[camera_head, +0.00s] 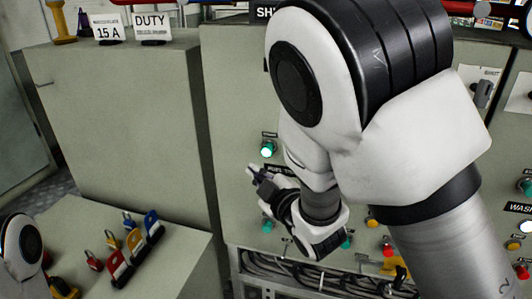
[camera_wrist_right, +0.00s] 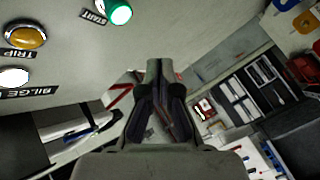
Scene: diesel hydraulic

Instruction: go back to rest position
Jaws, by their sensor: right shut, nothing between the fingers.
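My right arm reaches in from the right of the head view and bends down in front of the grey control panel (camera_head: 232,100). My right gripper (camera_head: 254,174) is at the panel's lower left part, just below a lit green button (camera_head: 266,149). In the right wrist view my right gripper (camera_wrist_right: 160,68) is shut, its fingers together with nothing between them. A white and black link of my left arm shows at the lower left edge of the head view. My left gripper is not in view.
A grey cabinet (camera_head: 120,110) stands left of the panel, with labels on top. Several padlocks, including a blue one (camera_head: 152,222), stand on a lower grey surface (camera_head: 65,220). Cables (camera_head: 290,268) lie under the panel. The wrist view shows a green button (camera_wrist_right: 120,12) and an amber button (camera_wrist_right: 25,36).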

